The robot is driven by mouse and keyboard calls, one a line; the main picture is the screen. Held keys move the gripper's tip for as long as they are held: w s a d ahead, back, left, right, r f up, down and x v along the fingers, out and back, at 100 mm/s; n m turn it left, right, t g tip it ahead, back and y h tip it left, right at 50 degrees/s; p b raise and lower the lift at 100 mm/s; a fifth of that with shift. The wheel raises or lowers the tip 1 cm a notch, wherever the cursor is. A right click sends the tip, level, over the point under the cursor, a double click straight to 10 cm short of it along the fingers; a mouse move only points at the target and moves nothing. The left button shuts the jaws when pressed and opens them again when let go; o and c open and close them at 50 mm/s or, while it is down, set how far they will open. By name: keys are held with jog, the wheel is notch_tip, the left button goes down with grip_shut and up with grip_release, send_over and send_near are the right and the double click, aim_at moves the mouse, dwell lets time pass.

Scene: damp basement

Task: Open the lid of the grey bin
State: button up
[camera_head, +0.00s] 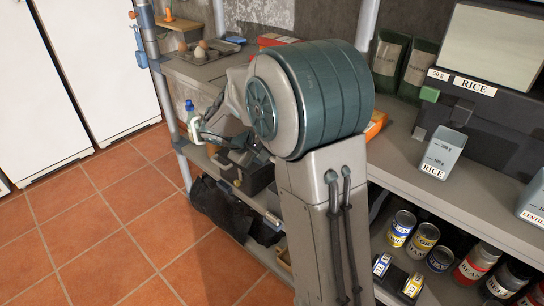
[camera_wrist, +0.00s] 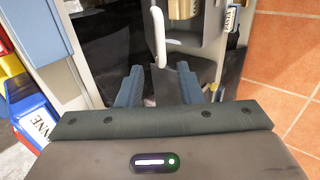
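My gripper (camera_wrist: 158,70) is open in the wrist view, its two blue-grey fingers apart. Between and beyond the fingers is a dark panel, with an upright white handle-like piece (camera_wrist: 158,36) above the gap. A pale grey body (camera_wrist: 202,46) lies just beyond the right finger. I cannot tell for sure whether these belong to the grey bin, and contact is not clear. In the head view my arm covers the middle, and the gripper end is hard to make out beside a dark box (camera_head: 258,179) at the shelf. No open lid can be made out.
A grey shelf (camera_head: 430,192) at right bears a grey RICE cup (camera_head: 443,153) and a dark RICE-labelled unit (camera_head: 429,115). Several cans stand below. A black bag (camera_head: 225,212) lies low under the shelf. Blue (camera_wrist: 30,115) and red containers are at the wrist view's left. Tiled floor (camera_head: 130,235) is clear.

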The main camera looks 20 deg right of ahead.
jog(key=shift+v, duration=0.8)
